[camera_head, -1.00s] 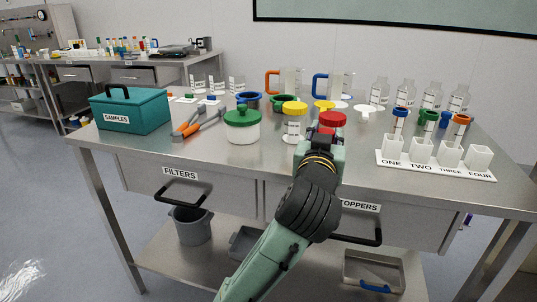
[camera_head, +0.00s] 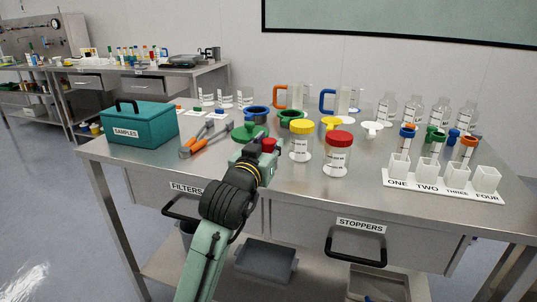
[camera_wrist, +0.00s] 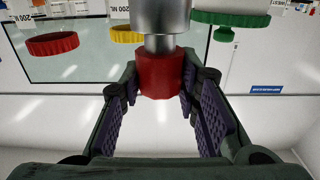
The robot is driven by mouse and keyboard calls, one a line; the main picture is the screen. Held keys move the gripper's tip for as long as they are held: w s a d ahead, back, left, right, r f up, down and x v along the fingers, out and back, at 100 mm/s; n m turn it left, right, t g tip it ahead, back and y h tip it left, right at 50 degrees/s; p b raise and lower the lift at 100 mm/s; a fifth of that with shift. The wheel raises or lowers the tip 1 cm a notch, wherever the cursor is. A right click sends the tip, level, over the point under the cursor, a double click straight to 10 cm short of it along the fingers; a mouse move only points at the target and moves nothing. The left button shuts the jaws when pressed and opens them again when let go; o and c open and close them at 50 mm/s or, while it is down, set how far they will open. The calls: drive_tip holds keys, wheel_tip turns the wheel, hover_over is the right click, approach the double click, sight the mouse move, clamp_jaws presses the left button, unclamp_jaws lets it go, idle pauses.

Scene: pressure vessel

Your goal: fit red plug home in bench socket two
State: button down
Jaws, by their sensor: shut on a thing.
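My gripper (camera_head: 262,150) is above the bench near its front left-middle, in front of the green-lidded jar. It is shut on the red plug (camera_head: 268,144), whose red end shows at the jaws. In the wrist view the red plug (camera_wrist: 160,75) sits between the two ridged pads of my gripper (camera_wrist: 160,92), with a grey metal body running up from the red part. The white socket strip (camera_head: 445,190) is at the right of the bench, well apart from my gripper.
A red-lidded jar (camera_head: 338,158) and a yellow-lidded jar (camera_head: 301,143) stand between my gripper and the strip. The green-lidded jar (camera_head: 250,132) is just behind my gripper. Coloured-topped tubes (camera_head: 407,136) stand behind the sockets. Orange-handled pliers (camera_head: 200,142) and a teal box (camera_head: 140,130) lie left.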

drive_tip(key=shift+f, duration=1.55)
drive_tip(key=shift+f, duration=0.2)
drive_tip(key=c, duration=1.2)
unclamp_jaws()
